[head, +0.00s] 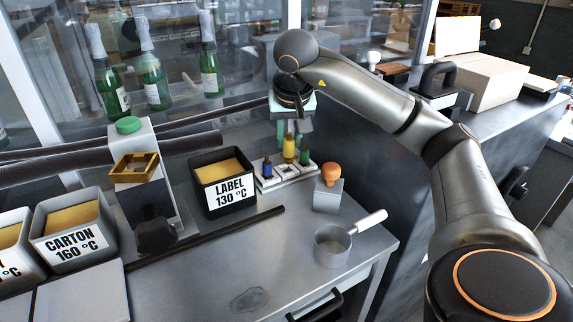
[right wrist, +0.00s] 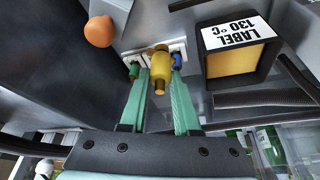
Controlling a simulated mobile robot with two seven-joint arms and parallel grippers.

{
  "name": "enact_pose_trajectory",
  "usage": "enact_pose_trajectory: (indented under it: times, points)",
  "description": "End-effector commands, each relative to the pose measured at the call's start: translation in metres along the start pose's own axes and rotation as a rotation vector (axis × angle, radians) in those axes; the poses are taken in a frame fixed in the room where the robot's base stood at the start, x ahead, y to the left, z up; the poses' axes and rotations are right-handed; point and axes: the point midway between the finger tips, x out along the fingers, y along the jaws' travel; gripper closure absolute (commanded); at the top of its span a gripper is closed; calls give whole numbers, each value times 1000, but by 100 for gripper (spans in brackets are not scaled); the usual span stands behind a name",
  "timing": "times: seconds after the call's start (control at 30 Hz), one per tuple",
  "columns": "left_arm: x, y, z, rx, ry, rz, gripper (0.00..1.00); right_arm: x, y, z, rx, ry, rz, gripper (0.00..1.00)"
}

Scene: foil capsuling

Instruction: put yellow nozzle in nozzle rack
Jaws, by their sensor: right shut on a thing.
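The yellow nozzle (head: 289,149) is upright between the green fingers of my right gripper (head: 291,135), which is shut on it. It also shows in the right wrist view (right wrist: 160,64), between the fingertips (right wrist: 160,80). The white nozzle rack (head: 285,172) is directly below it on the bench. A blue nozzle (head: 267,169) stands at the rack's left and a green nozzle (head: 305,156) at its right. The yellow nozzle is over the middle place between them. I cannot tell whether its lower end touches the rack. My left gripper is not in view.
A black bin labelled LABEL 130 °C (head: 224,182) stands close left of the rack. A grey block with an orange knob (head: 329,190) is at its right, and a metal pan (head: 334,247) lies in front. Dark rails (head: 190,143) run behind at left. The bench front is mostly clear.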

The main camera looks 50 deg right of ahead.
Motion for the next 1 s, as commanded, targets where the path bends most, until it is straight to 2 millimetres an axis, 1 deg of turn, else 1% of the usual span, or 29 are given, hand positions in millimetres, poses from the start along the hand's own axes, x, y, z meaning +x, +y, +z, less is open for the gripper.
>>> enact_pose_trajectory:
  times: [0.2,0.37,0.4,0.5,0.6,0.7,0.87,0.93,1.0]
  points:
    - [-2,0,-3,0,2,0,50,38,3,-35,3,-4,1,100]
    - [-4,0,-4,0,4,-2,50,63,6,-60,3,-4,2,100]
    - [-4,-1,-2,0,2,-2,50,72,6,-63,1,-5,2,100]
    - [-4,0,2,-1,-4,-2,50,99,8,-70,1,-5,3,100]
    - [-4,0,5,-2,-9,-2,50,117,9,-76,0,-4,3,100]
    - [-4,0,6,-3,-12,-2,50,127,8,-80,-1,-2,1,100]
    - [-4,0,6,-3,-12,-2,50,135,9,-82,0,-2,0,100]
    - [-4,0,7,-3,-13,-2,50,142,9,-84,-2,-3,1,100]
    - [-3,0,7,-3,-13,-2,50,153,10,-78,-4,-4,3,100]
